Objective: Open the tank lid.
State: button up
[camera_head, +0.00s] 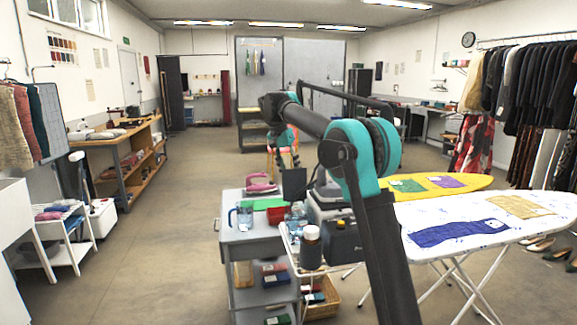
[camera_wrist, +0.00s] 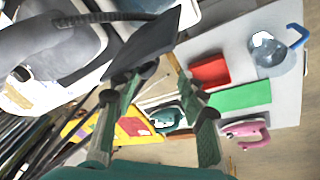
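The grey steam unit (camera_head: 326,204) on the trolley appears to be the tank's body; its pale housing also fills the upper left of the wrist view (camera_wrist: 75,58). A dark flat panel (camera_head: 294,185), probably the tank lid, stands steeply raised at the unit's left side. In the wrist view this panel (camera_wrist: 152,45) lies just beyond my fingertips. My gripper (camera_wrist: 168,78) is open, with a clear gap between its fingers. The left fingertip appears close to the panel; I cannot tell whether it touches. In the head view my gripper (camera_head: 290,158) hangs above the panel.
A jug with a blue handle (camera_head: 244,215), a red tray (camera_head: 277,214), a green mat (camera_head: 269,203) and a pink iron (camera_head: 262,186) share the trolley. Ironing boards (camera_head: 540,222) occupy the right. The floor at left (camera_head: 170,235) is clear.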

jog(key=v, duration=1.2)
jog(key=shift+s, duration=0.1)
